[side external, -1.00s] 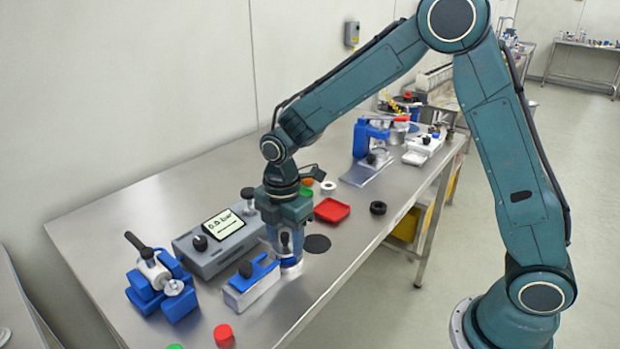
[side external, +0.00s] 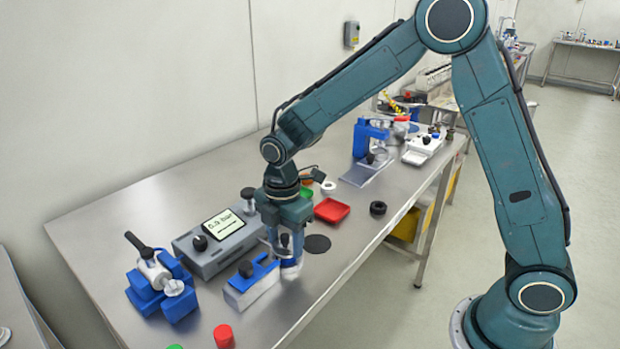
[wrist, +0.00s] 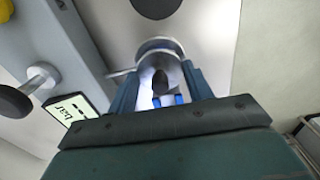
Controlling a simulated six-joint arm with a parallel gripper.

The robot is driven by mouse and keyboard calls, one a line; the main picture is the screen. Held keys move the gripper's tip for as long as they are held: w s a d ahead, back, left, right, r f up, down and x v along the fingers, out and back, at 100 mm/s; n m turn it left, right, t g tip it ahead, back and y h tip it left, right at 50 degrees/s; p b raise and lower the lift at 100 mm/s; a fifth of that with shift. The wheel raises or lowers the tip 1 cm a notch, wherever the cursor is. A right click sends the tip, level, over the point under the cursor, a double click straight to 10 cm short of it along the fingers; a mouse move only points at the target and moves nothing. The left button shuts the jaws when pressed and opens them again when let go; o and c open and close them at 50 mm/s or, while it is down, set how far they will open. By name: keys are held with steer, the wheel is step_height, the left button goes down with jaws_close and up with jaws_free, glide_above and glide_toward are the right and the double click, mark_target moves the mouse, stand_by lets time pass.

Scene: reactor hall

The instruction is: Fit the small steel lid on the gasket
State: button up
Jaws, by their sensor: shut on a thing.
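My gripper (side external: 287,250) points down over the front part of the bench and is shut on a small steel piece that I take for the lid. In the wrist view its round bright rim (wrist: 160,45) shows between the fingers. In the side view a dark knob stands between the fingers. Just below them is a short pale and blue vessel (side external: 291,270), mostly covered by the fingers. I cannot make out the gasket or whether the lid touches it.
A grey gauge box (side external: 215,245) stands close left, a blue-and-white block (side external: 250,288) just in front. A dark flat disc (side external: 317,243), red tray (side external: 332,210) and black ring (side external: 378,208) lie to the right. A blue clamp device (side external: 160,285) is at far left.

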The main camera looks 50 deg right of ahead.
steer(key=shift+f, duration=0.3)
stand_by(0.5)
steer(key=o, duration=1.6)
steer(key=shift+o, duration=0.2)
steer(key=shift+r, duration=0.15)
steer(key=shift+r, duration=3.35)
